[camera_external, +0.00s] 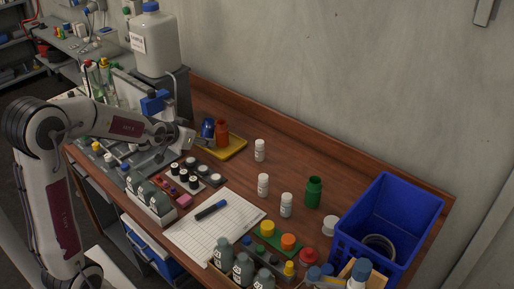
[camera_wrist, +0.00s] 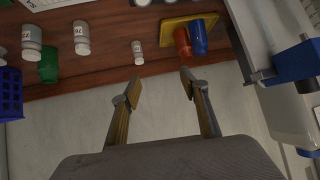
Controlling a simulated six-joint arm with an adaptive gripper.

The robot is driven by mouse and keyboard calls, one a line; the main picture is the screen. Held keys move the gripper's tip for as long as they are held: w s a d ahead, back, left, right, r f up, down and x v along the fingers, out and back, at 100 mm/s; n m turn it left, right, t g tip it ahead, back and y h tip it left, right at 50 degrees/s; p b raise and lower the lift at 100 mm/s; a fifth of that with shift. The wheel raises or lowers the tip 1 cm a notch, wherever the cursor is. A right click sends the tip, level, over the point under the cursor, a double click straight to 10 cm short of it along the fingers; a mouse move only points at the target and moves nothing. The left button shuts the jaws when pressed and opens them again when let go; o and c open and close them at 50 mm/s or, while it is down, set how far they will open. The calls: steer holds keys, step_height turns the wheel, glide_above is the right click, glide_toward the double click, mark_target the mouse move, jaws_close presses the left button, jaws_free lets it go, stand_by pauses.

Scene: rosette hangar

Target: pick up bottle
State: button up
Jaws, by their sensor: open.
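The task does not say which bottle. Three small white bottles stand on the bench: the back one (camera_external: 260,150), the middle one (camera_external: 263,185) and the front one (camera_external: 286,205). A green bottle (camera_external: 314,192) stands to their right. A blue bottle (camera_external: 208,128) and an orange-red bottle (camera_external: 222,132) stand on a yellow tray (camera_external: 232,150); they also show in the wrist view, blue (camera_wrist: 199,38) and orange-red (camera_wrist: 183,45). My gripper (camera_wrist: 160,85) is open and empty, its fingertips apart from every bottle. In the external view it is near the bench's back left, partly hidden.
A large white jug (camera_external: 154,45) stands on the equipment at the back left. A blue crate (camera_external: 395,215) is at the right. A paper sheet (camera_external: 190,236) with a marker (camera_external: 211,209) lies in front. Bench between tray and white bottles is clear.

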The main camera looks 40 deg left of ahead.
steer(key=w+a+f+t+y, duration=0.1)
steer(key=w+a+f, duration=0.5)
steer(key=w+a, duration=0.15)
steer(key=n+t+y, duration=0.1)
steer(key=t+y, duration=0.1)
glide_toward(205, 133)
steer(key=w, duration=0.2)
steer(key=shift+a+f, duration=0.15)
steer(key=shift+a, duration=0.15)
steer(key=shift+w, duration=0.15)
steer(key=shift+x, duration=1.2)
steer(key=shift+f, duration=0.1)
steer(key=shift+a+f, duration=0.1)
